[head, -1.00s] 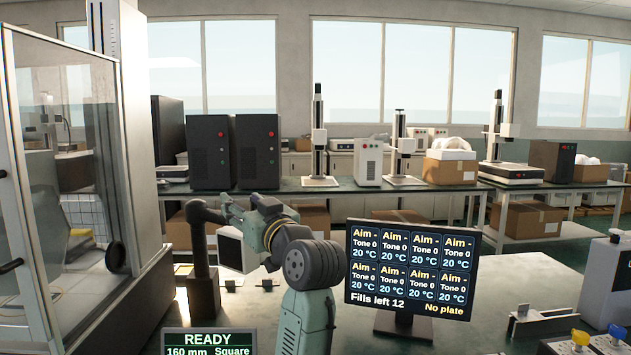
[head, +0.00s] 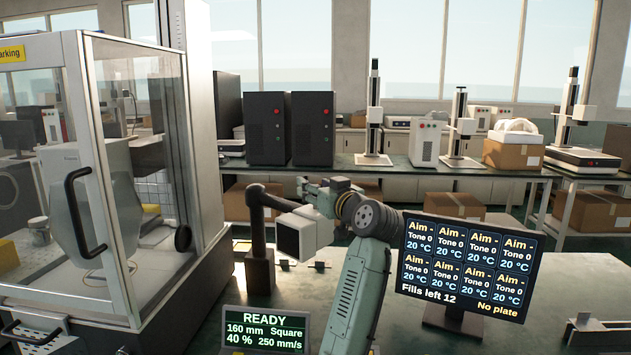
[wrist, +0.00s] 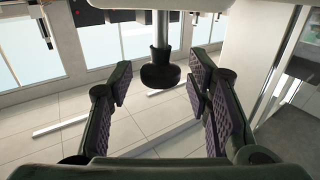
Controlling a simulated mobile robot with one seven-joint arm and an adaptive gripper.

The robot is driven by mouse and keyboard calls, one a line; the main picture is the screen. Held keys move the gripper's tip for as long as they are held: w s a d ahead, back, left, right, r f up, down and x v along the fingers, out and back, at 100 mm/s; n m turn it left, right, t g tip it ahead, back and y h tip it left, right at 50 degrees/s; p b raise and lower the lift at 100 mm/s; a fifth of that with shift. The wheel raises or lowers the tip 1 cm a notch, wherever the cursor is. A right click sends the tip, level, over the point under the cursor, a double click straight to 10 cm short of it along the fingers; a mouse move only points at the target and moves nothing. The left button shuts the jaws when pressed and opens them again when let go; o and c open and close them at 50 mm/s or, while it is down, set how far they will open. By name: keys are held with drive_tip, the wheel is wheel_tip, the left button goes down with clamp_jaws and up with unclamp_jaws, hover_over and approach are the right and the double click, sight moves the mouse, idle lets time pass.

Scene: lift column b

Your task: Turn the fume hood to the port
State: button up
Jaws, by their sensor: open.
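A glass-fronted cabinet (head: 125,62) with a dark bent handle (head: 80,212) stands at the left in the head view. A black post (head: 260,258) carries a side arm with a white box-shaped head (head: 303,234), just left of my arm. I cannot tell for sure which is the fume hood, and no port is clearly identifiable. My gripper (head: 312,188) is small and partly hidden by my arm, above the white head. In the wrist view my gripper (wrist: 160,108) is open. A dark round knob on a metal rod (wrist: 160,70) shows beyond and between its fingers, apart from them.
A display reading "Fills left 12, No plate" (head: 468,262) stands right of my arm. A "READY" panel (head: 264,328) is at the bottom. The back bench (head: 400,172) holds black towers (head: 312,128) and column instruments.

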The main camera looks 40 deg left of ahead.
drive_tip(key=shift+w+a, duration=0.1)
drive_tip(key=shift+a, duration=0.2)
drive_tip(key=shift+c, duration=0.5)
clamp_jaws()
